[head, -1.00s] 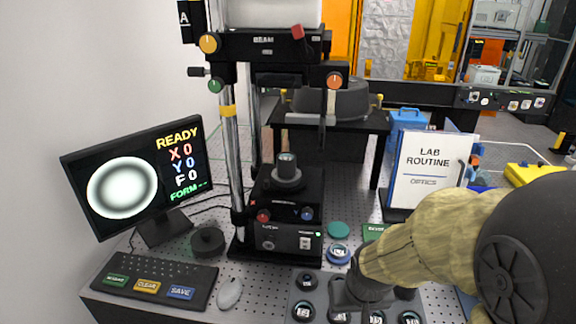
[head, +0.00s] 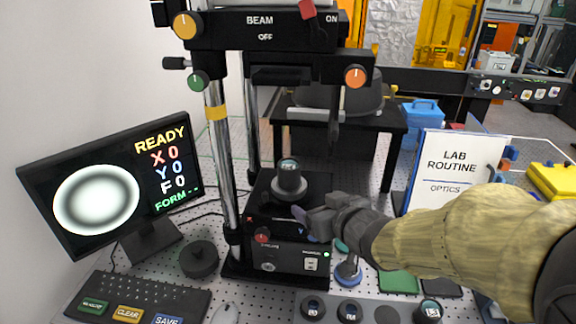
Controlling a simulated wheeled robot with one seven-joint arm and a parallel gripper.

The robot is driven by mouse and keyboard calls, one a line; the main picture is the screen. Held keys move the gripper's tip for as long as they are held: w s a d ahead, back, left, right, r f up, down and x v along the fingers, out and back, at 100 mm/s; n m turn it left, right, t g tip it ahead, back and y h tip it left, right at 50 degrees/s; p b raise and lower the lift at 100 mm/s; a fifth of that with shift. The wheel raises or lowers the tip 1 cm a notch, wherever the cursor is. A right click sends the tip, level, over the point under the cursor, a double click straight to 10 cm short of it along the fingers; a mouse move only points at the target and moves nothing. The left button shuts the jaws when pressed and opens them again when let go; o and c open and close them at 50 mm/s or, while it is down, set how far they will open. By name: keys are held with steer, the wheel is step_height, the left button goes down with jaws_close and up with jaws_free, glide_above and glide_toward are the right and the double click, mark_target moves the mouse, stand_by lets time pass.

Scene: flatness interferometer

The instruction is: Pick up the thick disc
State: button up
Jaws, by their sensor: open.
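A thick dark disc (head: 289,175) with a glassy top sits upright on a grey round seat on the black stage (head: 262,200) of the interferometer. I take it as the thick disc, but other round pieces are in view. My gripper (head: 312,222) is open and empty, in front of the stage and slightly right of and below the disc in the head view. It is apart from the disc. Its fingers partly cover the stage's front right corner and the blue knob area. The exact finger gap is hard to see.
A black round puck (head: 199,259) sits beside the monitor (head: 112,188). The chrome post (head: 217,130) and beam head (head: 268,36) rise close around the stage. A sign (head: 458,165) stands to the right.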

mark_target(294, 181)
steer(key=shift+w+a+r+y, duration=0.25)
steer(key=shift+a+r+y, duration=0.05)
steer(key=shift+r, duration=0.05)
steer(key=shift+s, duration=0.15)
steer(key=w, duration=0.1)
steer(key=w+a+p, duration=0.1)
steer(key=w, duration=0.1)
steer(key=shift+a+r, duration=0.1)
steer(key=shift+a, duration=0.1)
steer(key=w+a+p, duration=0.1)
steer(key=p, duration=0.3)
steer(key=shift+w+r+p, duration=0.1)
steer(key=shift+r+p, duration=0.05)
steer(key=shift+p, duration=0.15)
steer(key=shift+w+p, duration=0.35)
steer(key=shift+p, duration=0.85)
steer(key=shift+w+p, duration=0.15)
steer(key=shift+p, duration=0.7)
steer(key=shift+w+p, duration=0.2)
steer(key=shift+p, duration=1.05)
